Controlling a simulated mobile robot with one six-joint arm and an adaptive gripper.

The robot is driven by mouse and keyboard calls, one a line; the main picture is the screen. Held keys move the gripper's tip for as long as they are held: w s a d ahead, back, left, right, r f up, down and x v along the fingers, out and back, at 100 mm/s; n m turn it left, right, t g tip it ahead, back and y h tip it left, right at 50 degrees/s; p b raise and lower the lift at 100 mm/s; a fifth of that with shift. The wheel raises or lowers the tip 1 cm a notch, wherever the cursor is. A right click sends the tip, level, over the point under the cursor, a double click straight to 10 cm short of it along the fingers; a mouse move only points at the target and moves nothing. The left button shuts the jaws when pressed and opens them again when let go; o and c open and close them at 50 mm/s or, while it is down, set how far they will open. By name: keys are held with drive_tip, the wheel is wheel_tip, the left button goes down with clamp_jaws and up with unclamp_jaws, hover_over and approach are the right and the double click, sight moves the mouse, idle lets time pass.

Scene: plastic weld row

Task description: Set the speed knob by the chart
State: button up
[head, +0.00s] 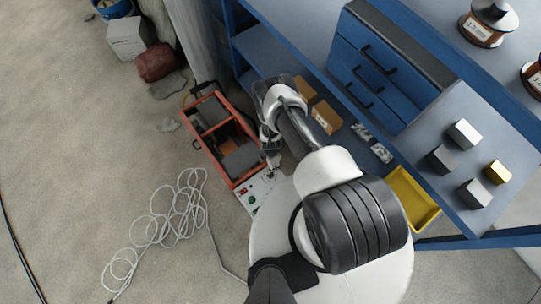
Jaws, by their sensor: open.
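A pale control panel (256,198) sits at the near end of an orange-framed machine (229,134) on the floor. A red button (242,191) and a green button (250,199) show on its left side. My gripper (271,168) points down over the panel's upper right part, open. I cannot tell whether its fingers touch anything there. The speed knob is not clear; small dark spots near the fingers are too small to name. No chart can be made out. My arm and base hide the area right of the panel.
A blue bench with a drawer unit (372,68) stands right of the machine, with cardboard boxes (325,117) on its lower shelf. A yellow tray (412,199) lies at its near end. A white cable (165,222) lies coiled on the floor at left. Open floor lies further left.

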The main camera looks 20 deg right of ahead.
sight(270, 175)
wheel_tip(270, 175, down, 17)
drive_tip(key=b, duration=1.7)
drive_tip(key=shift+f, duration=0.15)
drive_tip(key=shift+c, duration=0.3)
drive_tip(key=c, duration=1)
